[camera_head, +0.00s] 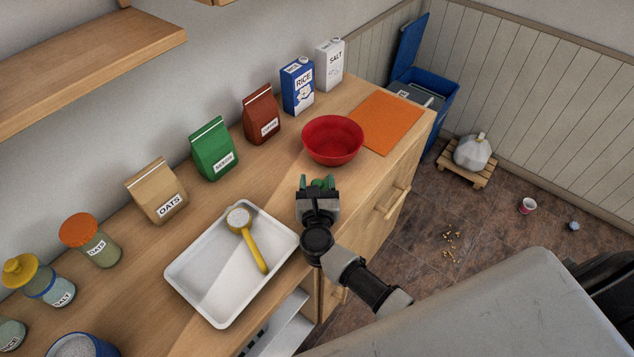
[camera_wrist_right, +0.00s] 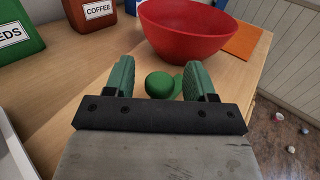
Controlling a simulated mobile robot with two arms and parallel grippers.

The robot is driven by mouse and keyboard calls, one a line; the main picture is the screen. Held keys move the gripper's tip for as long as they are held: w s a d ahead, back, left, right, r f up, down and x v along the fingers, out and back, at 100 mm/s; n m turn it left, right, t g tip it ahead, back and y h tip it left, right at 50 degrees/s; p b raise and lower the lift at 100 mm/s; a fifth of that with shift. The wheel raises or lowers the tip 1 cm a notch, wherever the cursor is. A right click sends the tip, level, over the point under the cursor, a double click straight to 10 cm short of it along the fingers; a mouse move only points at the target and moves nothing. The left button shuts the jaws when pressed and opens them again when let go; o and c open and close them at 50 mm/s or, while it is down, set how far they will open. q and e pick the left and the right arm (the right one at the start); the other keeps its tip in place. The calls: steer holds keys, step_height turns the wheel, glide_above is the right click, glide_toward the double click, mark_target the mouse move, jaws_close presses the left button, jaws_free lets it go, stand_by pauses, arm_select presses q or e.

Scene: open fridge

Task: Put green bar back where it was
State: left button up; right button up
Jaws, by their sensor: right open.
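My right gripper (camera_head: 316,181) is over the front edge of the counter, just in front of the red bowl. Its green fingers are open in the right wrist view (camera_wrist_right: 162,77). A small green thing with a rounded end, perhaps the green bar (camera_wrist_right: 159,85), shows between the fingers, with a gap on either side. I cannot tell its full shape or whether it rests on the counter. In the head view it is hard to tell from the green fingers. My left gripper is not in view.
The red bowl (camera_head: 333,139) stands just beyond the gripper, with an orange mat (camera_head: 386,122) behind it. A white tray (camera_head: 186,277) holding a yellow-handled scoop (camera_head: 252,243) lies to the left. Bags and cartons, including a green bag (camera_head: 213,150), line the wall.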

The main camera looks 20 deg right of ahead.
steer(key=shift+r, duration=0.1)
steer(key=shift+s+a+f, duration=0.15)
steer(key=shift+s+f, duration=0.1)
steer(key=b+v, duration=0.2)
steer(key=v, duration=0.7)
steer(key=shift+s+f+b, duration=0.1)
steer(key=shift+s+b, duration=0.05)
steer(key=shift+b, duration=0.25)
steer(key=shift+s+a, duration=0.1)
steer(key=shift+s, duration=0.35)
